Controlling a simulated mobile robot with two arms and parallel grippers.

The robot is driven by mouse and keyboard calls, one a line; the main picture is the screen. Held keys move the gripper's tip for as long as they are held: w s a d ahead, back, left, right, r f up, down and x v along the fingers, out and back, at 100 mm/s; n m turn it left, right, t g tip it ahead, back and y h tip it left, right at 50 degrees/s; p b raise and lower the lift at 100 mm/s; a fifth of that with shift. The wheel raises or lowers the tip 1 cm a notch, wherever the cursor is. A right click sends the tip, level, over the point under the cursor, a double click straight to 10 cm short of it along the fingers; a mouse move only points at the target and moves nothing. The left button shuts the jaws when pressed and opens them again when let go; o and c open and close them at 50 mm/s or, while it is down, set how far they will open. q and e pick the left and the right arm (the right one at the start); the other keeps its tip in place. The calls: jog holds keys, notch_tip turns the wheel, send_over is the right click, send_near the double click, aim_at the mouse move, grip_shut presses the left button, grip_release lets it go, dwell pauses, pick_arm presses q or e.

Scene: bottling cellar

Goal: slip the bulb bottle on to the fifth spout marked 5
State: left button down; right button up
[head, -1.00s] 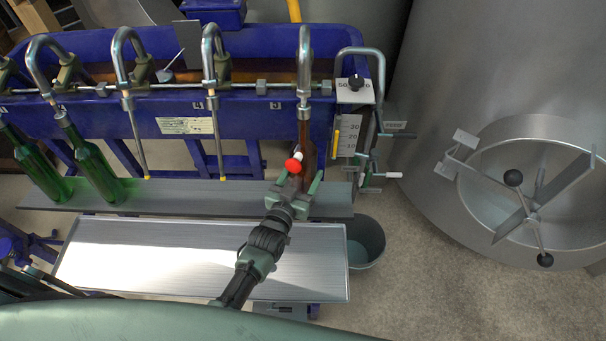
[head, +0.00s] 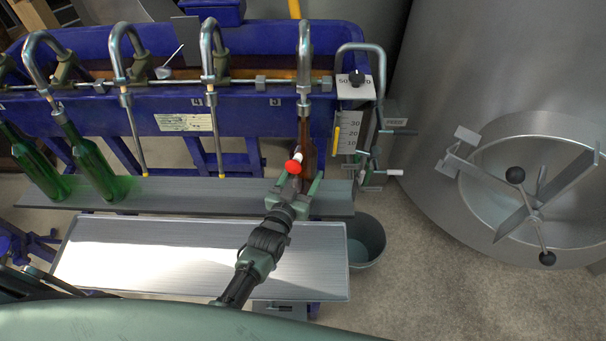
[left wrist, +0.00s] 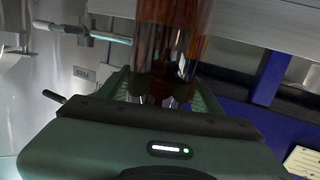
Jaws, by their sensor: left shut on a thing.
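The brown bulb bottle (head: 306,150) stands upright under the rightmost spout (head: 304,62), above the grey shelf. Its neck reaches the spout's lower fitting, and no filling tube shows outside the bottle, unlike at the neighbouring spouts. The tube inside cannot be made out. My left gripper (head: 296,190) is shut on the bottle's lower part. In the left wrist view the brown glass (left wrist: 172,35) sits between its two fingers (left wrist: 165,92). A small red and white piece (head: 293,166) shows in front of the bottle. My right gripper is not in view.
Two green bottles (head: 96,170) stand at left on the shelf (head: 215,194). Two spouts between hang with bare tubes (head: 218,145). A metal tray (head: 190,260) lies in front. A bucket (head: 366,240), a level scale (head: 348,135) and a large tank (head: 480,60) are at right.

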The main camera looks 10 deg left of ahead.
pick_arm(q)
jog(key=shift+f, duration=0.15)
jog(key=shift+c, duration=1)
grip_release()
jog(key=shift+s+f, duration=0.1)
jog(key=shift+f, duration=0.1)
jog(key=shift+s+a+r+p, duration=0.15)
jog(key=shift+s+p, duration=0.15)
jog(key=shift+s, duration=0.45)
jog(key=shift+s+a+p, duration=0.15)
jog(key=shift+s+p, duration=0.25)
jog(key=shift+s, duration=0.5)
jog(key=shift+s+a+p, duration=0.1)
jog(key=shift+s+p, duration=0.25)
jog(key=shift+s, duration=0.5)
jog(key=p, duration=0.3)
send_near(299, 187)
jog(key=shift+f, duration=0.5)
jog(key=shift+w, duration=0.1)
